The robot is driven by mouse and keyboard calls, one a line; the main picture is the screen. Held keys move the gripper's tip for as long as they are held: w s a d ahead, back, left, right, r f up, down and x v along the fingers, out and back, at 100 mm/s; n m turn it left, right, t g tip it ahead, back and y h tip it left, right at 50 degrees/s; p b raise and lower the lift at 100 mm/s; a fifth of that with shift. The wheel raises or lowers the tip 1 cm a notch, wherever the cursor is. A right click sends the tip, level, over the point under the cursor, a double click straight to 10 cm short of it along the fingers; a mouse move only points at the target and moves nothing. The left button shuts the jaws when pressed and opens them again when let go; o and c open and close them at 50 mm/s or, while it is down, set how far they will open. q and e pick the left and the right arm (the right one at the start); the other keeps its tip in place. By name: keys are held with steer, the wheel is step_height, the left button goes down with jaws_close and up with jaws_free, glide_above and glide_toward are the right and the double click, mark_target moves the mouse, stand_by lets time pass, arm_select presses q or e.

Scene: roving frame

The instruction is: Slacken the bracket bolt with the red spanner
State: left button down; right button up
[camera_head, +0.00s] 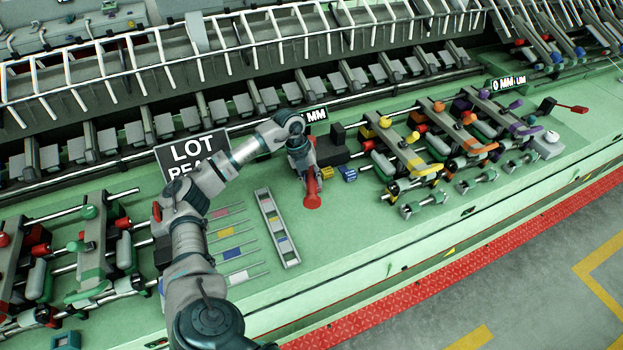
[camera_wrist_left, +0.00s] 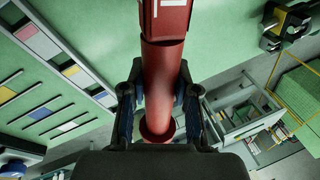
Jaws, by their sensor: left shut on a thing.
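My left gripper (camera_head: 304,166) is over the green machine bed, left of the black block (camera_head: 331,150). It is shut on a red tool with a round shaft and flared end (camera_head: 312,193), which I take for the red spanner. In the left wrist view the red shaft (camera_wrist_left: 166,75) runs between the two fingers, with a squarer red part with white marking at the top. Its working end is not clear. I cannot make out the bracket bolt. My right gripper is not in view.
A slotted grey tray (camera_head: 277,228) lies left of the tool. Small blue and yellow blocks (camera_head: 348,174) are close on the right. Rows of coloured levers (camera_head: 400,150) stand farther right. A red-handled black piece (camera_head: 548,106) is at far right. The green front strip is mostly bare.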

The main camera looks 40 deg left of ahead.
arm_select(q)
steer(key=shift+a, duration=0.25)
steer(key=shift+f+b, duration=0.3)
steer(key=shift+f, duration=0.45)
stand_by(0.4)
steer(key=w+d+n+t+y+p, duration=0.1)
steer(key=w+d+n, duration=0.4)
steer(key=w+n, duration=0.2)
steer(key=shift+w+d+t+p, duration=0.25)
steer(key=shift+w+t+p, duration=0.1)
steer(key=shift+w, duration=0.75)
stand_by(1.7)
